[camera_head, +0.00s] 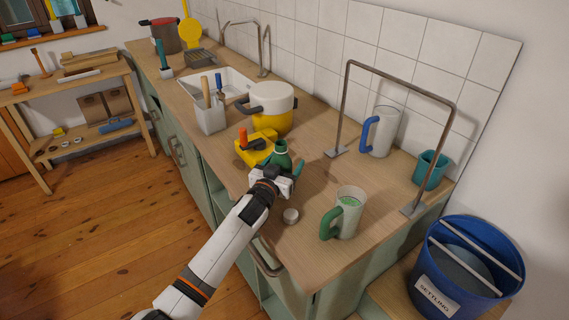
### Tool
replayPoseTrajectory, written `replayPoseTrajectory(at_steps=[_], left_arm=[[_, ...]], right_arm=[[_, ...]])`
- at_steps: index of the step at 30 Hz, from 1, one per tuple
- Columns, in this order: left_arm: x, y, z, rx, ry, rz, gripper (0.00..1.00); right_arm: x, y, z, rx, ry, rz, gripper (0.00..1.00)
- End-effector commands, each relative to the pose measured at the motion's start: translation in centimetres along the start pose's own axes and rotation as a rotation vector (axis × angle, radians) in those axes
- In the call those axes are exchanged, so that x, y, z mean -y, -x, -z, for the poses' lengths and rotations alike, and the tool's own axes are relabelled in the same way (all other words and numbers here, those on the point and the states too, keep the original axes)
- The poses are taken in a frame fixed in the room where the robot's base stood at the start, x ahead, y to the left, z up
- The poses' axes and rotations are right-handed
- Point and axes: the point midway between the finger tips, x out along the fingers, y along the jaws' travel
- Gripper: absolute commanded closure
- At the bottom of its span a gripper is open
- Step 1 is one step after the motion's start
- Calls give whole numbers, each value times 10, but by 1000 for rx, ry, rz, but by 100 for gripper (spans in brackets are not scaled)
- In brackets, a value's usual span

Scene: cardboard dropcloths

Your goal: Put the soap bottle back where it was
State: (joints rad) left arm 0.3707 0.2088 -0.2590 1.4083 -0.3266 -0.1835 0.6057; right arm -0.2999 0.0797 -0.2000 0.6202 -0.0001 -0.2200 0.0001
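A small dark green bottle (282,159), which looks like the soap bottle, is on the wooden counter (318,172), just right of a yellow block-like item. My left gripper (276,172) reaches in from the lower left and is right at the bottle, covering its lower part. The fingers are mostly hidden by the gripper's own body, so I cannot tell whether they are closed on the bottle or whether it touches the counter. My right gripper is not in view.
A yellow item with an orange knob (255,149) and a yellow-white pot (268,108) stand behind. A metal frame (348,110) rises at right, near a blue bucket (462,268).

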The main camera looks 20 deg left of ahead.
Motion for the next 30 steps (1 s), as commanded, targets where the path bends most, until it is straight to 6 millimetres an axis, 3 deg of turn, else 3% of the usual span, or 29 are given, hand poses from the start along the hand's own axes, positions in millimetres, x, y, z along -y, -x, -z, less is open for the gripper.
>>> replayPoseTrajectory(at_steps=[11,14,24,30], left_arm=[[0,3,-2,-2,-1,0,27],[0,17,-2,-1,-1,0,27],[0,88,-1,-2,-1,1,27],[0,114,-2,-1,0,0,27]], right_arm=[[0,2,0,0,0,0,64],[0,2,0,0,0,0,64],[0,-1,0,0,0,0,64],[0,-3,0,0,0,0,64]])
